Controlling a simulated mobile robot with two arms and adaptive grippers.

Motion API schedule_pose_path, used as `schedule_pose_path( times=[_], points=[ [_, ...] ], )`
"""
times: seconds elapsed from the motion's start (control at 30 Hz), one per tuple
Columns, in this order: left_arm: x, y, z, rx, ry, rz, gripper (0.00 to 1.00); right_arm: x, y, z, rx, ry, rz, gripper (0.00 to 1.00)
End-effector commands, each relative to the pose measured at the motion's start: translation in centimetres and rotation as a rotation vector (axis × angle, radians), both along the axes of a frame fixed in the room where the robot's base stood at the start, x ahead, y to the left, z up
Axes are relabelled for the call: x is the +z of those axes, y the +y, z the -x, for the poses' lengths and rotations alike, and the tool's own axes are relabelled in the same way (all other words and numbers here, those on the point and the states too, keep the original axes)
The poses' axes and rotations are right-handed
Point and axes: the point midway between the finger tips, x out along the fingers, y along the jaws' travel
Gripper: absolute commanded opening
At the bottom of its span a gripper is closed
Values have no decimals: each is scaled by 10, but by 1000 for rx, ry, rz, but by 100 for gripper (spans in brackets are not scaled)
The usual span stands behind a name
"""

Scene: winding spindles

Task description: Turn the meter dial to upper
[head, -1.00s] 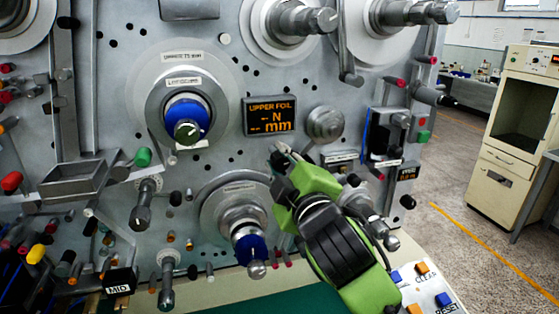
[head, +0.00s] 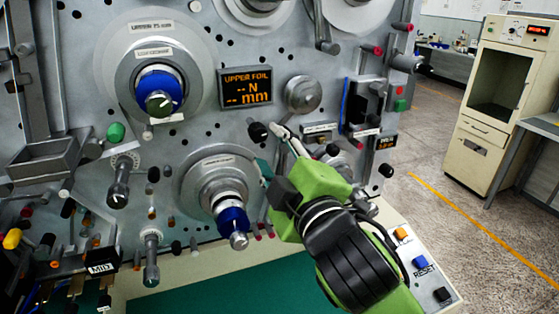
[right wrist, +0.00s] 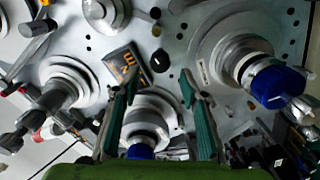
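The meter dial, a small black knob (head: 258,132), sits on the grey panel below the meter display (head: 245,86). The display reads "UPPER FOIL" in orange, with dashes before N and mm. My right gripper (head: 272,150) is at the panel, just right of and below the knob. In the right wrist view the knob (right wrist: 160,61) shows beyond and between the two spread teal fingers of my right gripper (right wrist: 158,88), apart from both. It holds nothing. My left gripper is out of view.
An upper spindle with a blue hub (head: 159,90) stands left of the display, and a lower blue-hubbed spindle (head: 231,216) projects below the knob. A round grey knob (head: 303,95) is to the right. Buttons line the console (head: 425,275) at lower right.

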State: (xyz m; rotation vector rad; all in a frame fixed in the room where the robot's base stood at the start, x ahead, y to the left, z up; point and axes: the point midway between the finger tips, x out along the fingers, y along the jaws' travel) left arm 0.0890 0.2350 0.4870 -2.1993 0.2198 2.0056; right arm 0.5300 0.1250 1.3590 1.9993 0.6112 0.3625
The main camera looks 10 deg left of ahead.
Motion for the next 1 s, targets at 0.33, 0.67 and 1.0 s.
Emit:
schedule_pose_path(
  times=[0.33,0.67,1.0],
  points=[
    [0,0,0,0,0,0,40,0,-20,30,0,0,0,40],
    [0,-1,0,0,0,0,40,-1,-21,30,-1,3,-1,40],
    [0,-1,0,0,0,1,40,-112,-88,12,-161,383,-158,40]
  ],
)
